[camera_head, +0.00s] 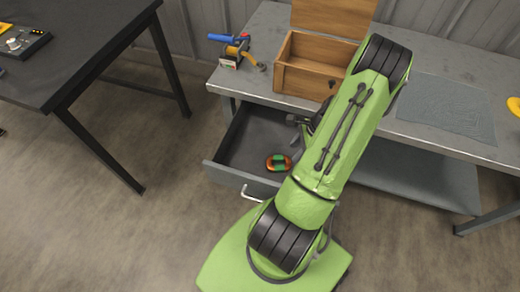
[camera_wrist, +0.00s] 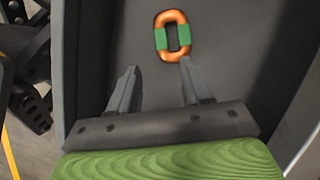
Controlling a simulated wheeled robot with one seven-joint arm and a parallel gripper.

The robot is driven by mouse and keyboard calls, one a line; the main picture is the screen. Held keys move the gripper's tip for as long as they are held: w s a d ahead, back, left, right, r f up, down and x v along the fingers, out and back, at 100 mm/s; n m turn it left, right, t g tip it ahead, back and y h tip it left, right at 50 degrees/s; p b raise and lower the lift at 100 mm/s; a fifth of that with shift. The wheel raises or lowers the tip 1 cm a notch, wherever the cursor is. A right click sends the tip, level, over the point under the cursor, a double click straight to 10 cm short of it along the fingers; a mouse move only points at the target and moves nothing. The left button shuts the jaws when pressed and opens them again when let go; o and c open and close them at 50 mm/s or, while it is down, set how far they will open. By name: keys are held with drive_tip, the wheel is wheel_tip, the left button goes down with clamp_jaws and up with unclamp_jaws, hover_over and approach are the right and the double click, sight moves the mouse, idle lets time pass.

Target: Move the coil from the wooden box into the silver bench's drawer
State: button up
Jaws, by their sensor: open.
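The coil (camera_head: 279,162), an orange ring with green bands, lies on the floor of the open drawer (camera_head: 250,136) of the silver bench (camera_head: 262,84). In the wrist view the coil (camera_wrist: 172,36) lies flat beyond the fingertips, apart from them. My gripper (camera_wrist: 158,72) is open and empty, with its two fingers over the drawer. In the head view my arm hides most of the gripper. The wooden box (camera_head: 312,66) stands on the bench with its lid up; the part of its inside that shows looks empty.
A blue and orange tool (camera_head: 236,46) lies on the bench left of the box. A grey ribbed mat (camera_head: 445,104) lies to the right, and a yellow item (camera_head: 514,106) is at the right edge. A black table (camera_head: 80,40) stands at the left.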

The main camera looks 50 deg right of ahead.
drive_tip(key=w+a+r+n+h, duration=0.1)
drive_tip(key=w+a+r+n, duration=0.25)
drive_tip(key=r, duration=0.25)
drive_tip(key=w+a+r+n+g+h, duration=0.1)
drive_tip(key=w+a+r+n, duration=0.3)
drive_tip(key=r, duration=0.3)
drive_tip(key=w+a+r+n+h, duration=0.1)
drive_tip(key=w+a+r+n, duration=0.1)
drive_tip(key=a+r+n, duration=0.3)
drive_tip(key=s+a+r+n+t, duration=0.1)
drive_tip(key=s+a+r+n, duration=0.3)
drive_tip(key=a+r+n, duration=0.3)
drive_tip(key=s+a+r+n+t, duration=0.2)
drive_tip(key=s+a+r+n, duration=0.3)
drive_tip(key=a, duration=0.5)
drive_tip(key=shift+s+r+n, duration=0.3)
drive_tip(key=shift+r+n, duration=0.55)
drive_tip(key=shift+n, duration=0.3)
